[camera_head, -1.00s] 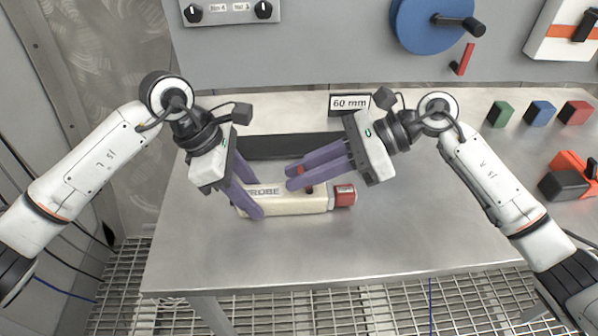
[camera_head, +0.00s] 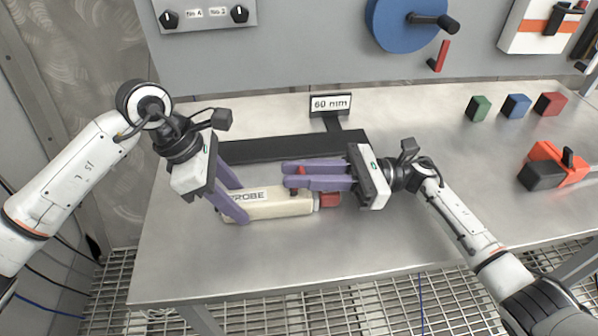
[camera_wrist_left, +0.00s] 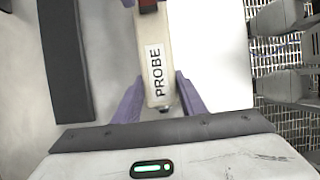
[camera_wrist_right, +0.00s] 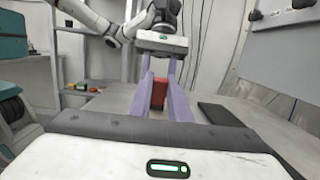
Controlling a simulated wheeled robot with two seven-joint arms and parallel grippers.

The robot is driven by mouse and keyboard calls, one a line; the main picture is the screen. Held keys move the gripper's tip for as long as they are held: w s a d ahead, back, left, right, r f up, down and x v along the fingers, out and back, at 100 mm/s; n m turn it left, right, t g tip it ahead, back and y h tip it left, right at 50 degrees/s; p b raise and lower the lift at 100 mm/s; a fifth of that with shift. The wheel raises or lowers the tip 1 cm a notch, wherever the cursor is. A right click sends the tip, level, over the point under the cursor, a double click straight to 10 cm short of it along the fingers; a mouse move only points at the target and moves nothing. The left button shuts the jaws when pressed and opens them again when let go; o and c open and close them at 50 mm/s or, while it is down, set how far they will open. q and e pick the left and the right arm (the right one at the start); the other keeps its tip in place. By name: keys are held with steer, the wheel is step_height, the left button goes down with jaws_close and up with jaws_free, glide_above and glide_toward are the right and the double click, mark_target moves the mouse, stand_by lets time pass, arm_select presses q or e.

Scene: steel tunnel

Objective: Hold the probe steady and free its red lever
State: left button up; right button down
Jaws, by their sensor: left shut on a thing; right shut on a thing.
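The cream probe (camera_head: 275,208), with a PROBE label and a red end block (camera_head: 329,200), lies on the steel table; it also shows in the left wrist view (camera_wrist_left: 153,42). My left gripper (camera_head: 240,204) is shut across the probe's left part, one finger on each side. My right gripper (camera_head: 286,176) reaches in from the right over the probe, its purple fingers shut on the red lever (camera_head: 301,171), which is mostly hidden between the fingertips. The right wrist view shows the red end block (camera_wrist_right: 160,91) below and between the fingers.
A long black bar (camera_head: 265,146) lies behind the probe, near a "60 mm" sign (camera_head: 330,104). Green (camera_head: 479,107), blue (camera_head: 516,105) and red (camera_head: 550,103) blocks and an orange-black object (camera_head: 552,167) stand at right. The table front is clear.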

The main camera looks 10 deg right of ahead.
stand_by(0.4)
steer(key=c, duration=1.6)
jaws_free()
steer(key=shift+c, duration=0.2)
steer(key=shift+d, duration=0.1)
steer(key=d, duration=0.2)
steer(key=d+f, duration=0.1)
steer(key=d, duration=0.4)
steer(key=shift+d+f, duration=0.15)
arm_select(q)
steer(key=o, duration=1.2)
steer(key=shift+o, duration=0.2)
